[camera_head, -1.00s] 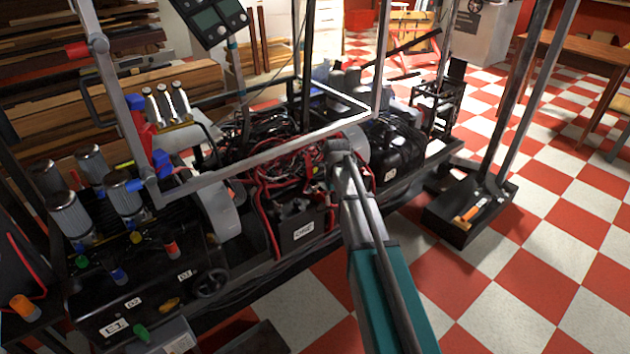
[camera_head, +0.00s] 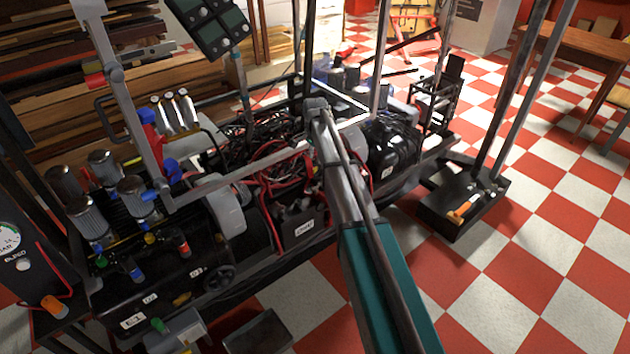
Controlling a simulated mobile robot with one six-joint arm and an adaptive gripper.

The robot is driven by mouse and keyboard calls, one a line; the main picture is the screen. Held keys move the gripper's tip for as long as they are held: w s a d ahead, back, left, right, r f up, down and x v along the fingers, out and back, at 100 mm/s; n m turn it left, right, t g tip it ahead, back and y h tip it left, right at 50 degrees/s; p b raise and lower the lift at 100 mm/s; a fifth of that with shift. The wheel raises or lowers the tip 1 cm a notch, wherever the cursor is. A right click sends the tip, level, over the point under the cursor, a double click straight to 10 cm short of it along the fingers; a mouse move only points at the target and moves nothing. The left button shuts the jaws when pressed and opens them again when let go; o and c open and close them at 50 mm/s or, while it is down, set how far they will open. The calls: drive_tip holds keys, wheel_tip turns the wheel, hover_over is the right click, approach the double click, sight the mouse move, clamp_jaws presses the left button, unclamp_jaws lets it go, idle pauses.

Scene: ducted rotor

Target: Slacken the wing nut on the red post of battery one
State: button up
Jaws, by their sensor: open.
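Battery one appears to be the black box (camera_head: 304,238) with a small white label, low in the middle of the machine. Red cables (camera_head: 284,168) loop above and behind it. Its red post and the wing nut are too small and dark to pick out among the cables. My arm (camera_head: 340,185) reaches from the lower right, passing just right of the battery, up to a grey joint above and behind it.
A black handwheel (camera_head: 219,278) and several grey cylinders (camera_head: 103,167) are at the left. A dark tray with an orange-handled tool (camera_head: 462,212) stands at the right. The checkered floor (camera_head: 540,260) is clear at the lower right.

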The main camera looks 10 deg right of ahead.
sight(315, 186)
drive_tip(key=shift+f, duration=0.15)
idle(0.4)
wheel_tip(315, 186, down, 13)
drive_tip(key=b, duration=1.4)
drive_tip(key=shift+f, duration=0.2)
clamp_jaws()
idle(0.4)
